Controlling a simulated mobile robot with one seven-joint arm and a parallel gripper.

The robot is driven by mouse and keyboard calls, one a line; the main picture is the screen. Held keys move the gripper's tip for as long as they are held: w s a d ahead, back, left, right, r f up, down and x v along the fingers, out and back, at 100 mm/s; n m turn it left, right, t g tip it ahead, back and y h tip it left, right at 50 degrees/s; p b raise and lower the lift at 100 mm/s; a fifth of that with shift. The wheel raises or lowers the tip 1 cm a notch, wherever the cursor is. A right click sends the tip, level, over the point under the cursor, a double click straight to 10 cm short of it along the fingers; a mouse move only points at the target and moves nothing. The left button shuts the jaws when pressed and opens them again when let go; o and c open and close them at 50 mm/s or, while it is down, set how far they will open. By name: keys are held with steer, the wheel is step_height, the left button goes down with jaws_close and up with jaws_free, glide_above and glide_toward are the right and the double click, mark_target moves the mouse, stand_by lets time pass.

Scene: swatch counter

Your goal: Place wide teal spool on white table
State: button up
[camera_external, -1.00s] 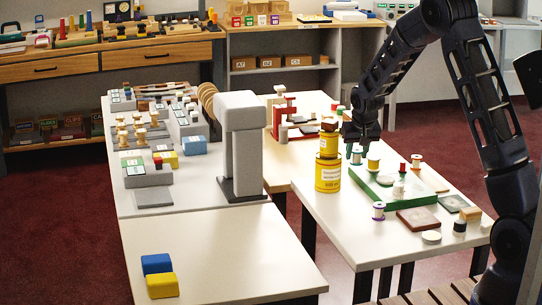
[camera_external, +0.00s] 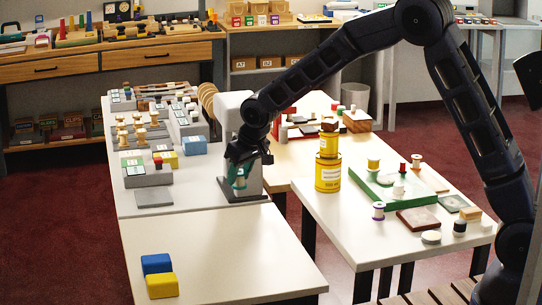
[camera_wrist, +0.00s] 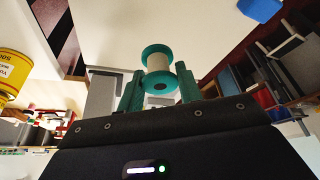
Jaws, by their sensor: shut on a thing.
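My gripper (camera_external: 243,172) is shut on the wide teal spool (camera_external: 238,179), a spool with teal flanges and a pale middle. In the wrist view the spool (camera_wrist: 158,70) sits between the two teal fingers of my gripper (camera_wrist: 160,88). The external view shows it held in the air in front of the grey post, beyond the back edge of the white table (camera_external: 225,250). The white table's top is mostly bare. The wrist view also shows a pale tabletop (camera_wrist: 110,25) past the spool.
A blue block (camera_external: 156,263) and a yellow block (camera_external: 162,285) sit at the white table's left. Stacked yellow cans (camera_external: 328,172) stand on the right table. The white table's middle and right are clear.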

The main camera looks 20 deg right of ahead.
steer(key=n, duration=0.1)
glide_above(223, 258)
steer(key=s+d, duration=0.1)
steer(key=d, duration=0.1)
steer(key=shift+y, duration=0.3)
steer(key=f, duration=1.3)
steer(key=a+f, duration=0.1)
steer(key=f, duration=0.5)
steer(key=shift+s+f, duration=0.15)
steer(key=shift+s, duration=0.15)
steer(key=shift+f, duration=0.1)
steer(key=o, duration=1)
steer(key=shift+o, duration=0.2)
steer(key=v, duration=1.2)
